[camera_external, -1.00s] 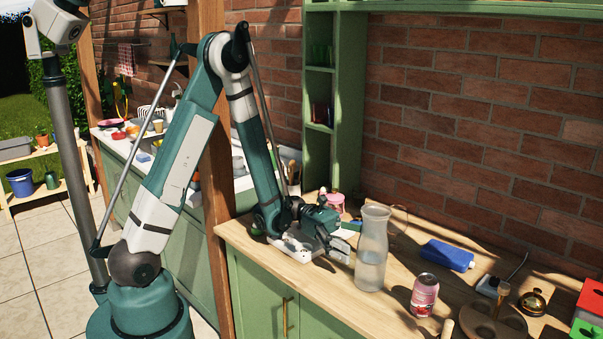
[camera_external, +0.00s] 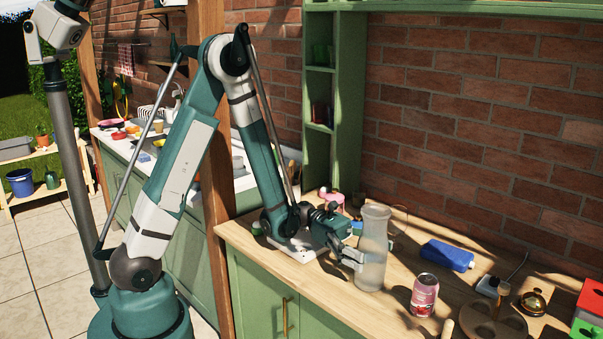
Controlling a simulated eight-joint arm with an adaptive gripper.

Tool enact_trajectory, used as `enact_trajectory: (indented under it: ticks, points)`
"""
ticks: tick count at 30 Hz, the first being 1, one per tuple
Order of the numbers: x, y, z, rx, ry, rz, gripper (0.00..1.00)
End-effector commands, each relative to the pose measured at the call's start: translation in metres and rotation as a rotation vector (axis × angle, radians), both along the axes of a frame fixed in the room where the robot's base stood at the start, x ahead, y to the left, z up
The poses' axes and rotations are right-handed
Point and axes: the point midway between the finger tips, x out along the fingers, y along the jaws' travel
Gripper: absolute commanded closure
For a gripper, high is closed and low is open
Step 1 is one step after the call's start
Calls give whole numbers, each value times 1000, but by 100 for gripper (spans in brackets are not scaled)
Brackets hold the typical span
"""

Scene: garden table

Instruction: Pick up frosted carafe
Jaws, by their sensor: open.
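The frosted carafe (camera_external: 374,245) stands upright on the wooden counter (camera_external: 330,300), tall and pale with a flared rim. My gripper (camera_external: 357,256) is open at the carafe's left side, low on its body. One finger overlaps the carafe's front left in the picture. The other finger is partly hidden, so I cannot tell whether the carafe is between the fingers or touched by them.
A pink can (camera_external: 423,295) stands to the right of the carafe, near the front. A blue bottle (camera_external: 447,255) lies behind the can. A pink container (camera_external: 332,200) stands behind my gripper. A round wooden board (camera_external: 495,325) lies at the right front.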

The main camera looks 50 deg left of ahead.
Motion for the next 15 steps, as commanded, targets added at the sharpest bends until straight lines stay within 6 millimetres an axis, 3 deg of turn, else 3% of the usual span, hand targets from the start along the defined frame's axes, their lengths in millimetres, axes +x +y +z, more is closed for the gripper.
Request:
enact_trajectory:
  ticks: [8,15]
  points:
    - [0,0,0,0,0,0,29]
    - [0,0,0,0,0,0,61]
